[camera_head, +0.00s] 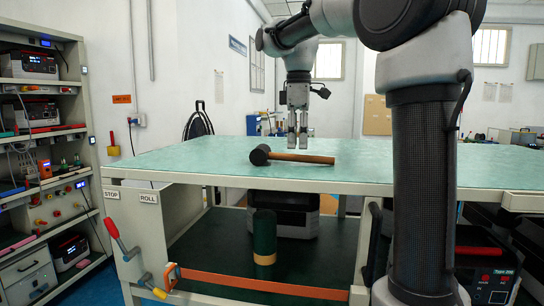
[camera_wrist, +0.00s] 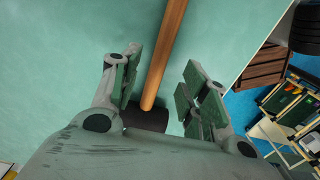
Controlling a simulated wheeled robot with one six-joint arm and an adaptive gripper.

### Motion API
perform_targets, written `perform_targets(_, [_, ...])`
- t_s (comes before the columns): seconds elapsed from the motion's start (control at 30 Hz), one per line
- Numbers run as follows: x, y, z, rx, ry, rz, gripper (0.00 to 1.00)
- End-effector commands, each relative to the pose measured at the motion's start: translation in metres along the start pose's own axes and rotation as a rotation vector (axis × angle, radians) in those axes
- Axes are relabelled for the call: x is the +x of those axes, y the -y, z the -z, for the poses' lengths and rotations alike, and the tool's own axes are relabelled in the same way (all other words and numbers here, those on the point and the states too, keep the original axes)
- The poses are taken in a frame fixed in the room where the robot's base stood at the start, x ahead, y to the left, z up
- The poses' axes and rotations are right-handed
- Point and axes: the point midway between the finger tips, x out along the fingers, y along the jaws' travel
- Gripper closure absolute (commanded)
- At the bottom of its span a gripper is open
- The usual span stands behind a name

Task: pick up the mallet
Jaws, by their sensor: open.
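The mallet (camera_head: 302,157) lies on its side on the green bench top, with a black head at the left and a brown wooden handle pointing right. My gripper (camera_head: 298,146) points straight down above and slightly behind the handle, its fingers apart and empty. In the wrist view the handle (camera_wrist: 166,45) runs from the top edge down between the two open fingers (camera_wrist: 159,88). The dark mallet head (camera_wrist: 146,117) shows near the gripper base, partly hidden by it. I cannot tell the exact height of the fingertips above the handle.
The green bench top (camera_head: 200,160) is clear around the mallet. Its lower shelf holds a dark green cylinder (camera_head: 264,232) and a dark box. A rack of instruments (camera_head: 40,150) stands at the left.

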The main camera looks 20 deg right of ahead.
Motion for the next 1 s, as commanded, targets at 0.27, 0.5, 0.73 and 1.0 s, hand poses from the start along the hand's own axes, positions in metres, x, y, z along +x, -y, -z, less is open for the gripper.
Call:
perform_targets(0.27, [0.040,-0.001,0.001,0.001,0.001,0.001,0.56])
perform_targets(0.5, [0.043,-0.002,0.001,0.001,0.000,0.000,0.56])
perform_targets(0.73, [0.043,-0.002,0.001,0.001,0.000,0.000,0.94])
perform_targets(1.0, [0.042,-0.002,0.001,0.001,0.000,-0.001,1.00])
